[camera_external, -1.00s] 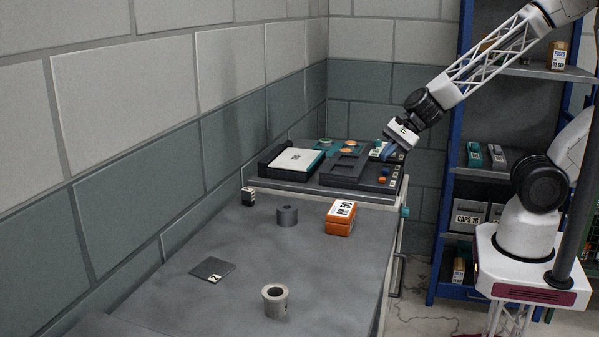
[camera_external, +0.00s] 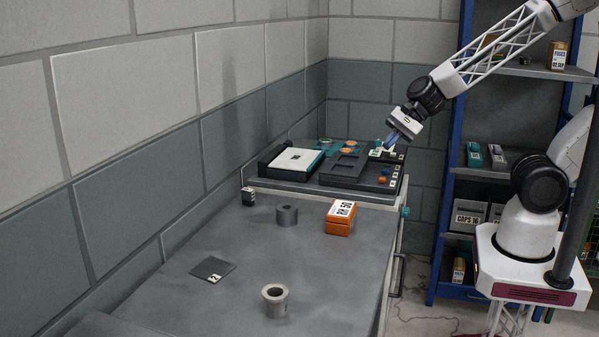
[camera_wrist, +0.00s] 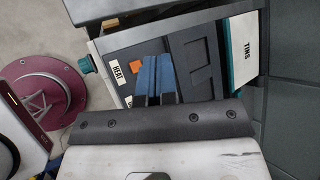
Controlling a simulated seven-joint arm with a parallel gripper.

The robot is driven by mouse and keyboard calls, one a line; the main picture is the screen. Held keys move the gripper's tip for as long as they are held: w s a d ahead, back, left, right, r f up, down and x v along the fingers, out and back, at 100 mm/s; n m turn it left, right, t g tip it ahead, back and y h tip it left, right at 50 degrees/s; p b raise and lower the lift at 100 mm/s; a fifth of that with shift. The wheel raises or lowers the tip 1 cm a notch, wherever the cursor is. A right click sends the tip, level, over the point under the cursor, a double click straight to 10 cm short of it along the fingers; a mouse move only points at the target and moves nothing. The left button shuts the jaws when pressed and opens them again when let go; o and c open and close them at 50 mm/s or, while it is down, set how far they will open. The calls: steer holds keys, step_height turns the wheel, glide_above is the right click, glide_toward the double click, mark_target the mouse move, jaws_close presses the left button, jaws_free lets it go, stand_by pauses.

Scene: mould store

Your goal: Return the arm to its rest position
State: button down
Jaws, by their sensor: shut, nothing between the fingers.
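My gripper (camera_external: 391,139) is above the right back part of the raised bench section in the external view. Its blue fingers also show in the wrist view (camera_wrist: 156,80), pressed together with nothing between them. Below it lies a dark tray (camera_external: 346,170) with square recesses and an orange knob at its right side. The gripper appears apart from the tray.
An orange box (camera_external: 340,218), a dark grey ring (camera_external: 287,215), a light grey hollow cylinder (camera_external: 275,300), a dark flat plate (camera_external: 212,268) and a small black block (camera_external: 248,197) stand on the grey bench (camera_external: 170,300). A blue-framed shelf (camera_external: 447,150) stands behind my arm.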

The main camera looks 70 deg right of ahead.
steer(key=s+d+r+n+g+h, duration=0.2)
steer(key=s+d+r+n, duration=0.3)
steer(key=s+n, duration=0.3)
steer(key=s+d+r+n+g+h, duration=0.2)
steer(key=s+d+r+n+h, duration=0.2)
steer(key=s+n, duration=0.5)
steer(key=shift+d+r, duration=0.9)
steer(key=shift+d, duration=0.15)
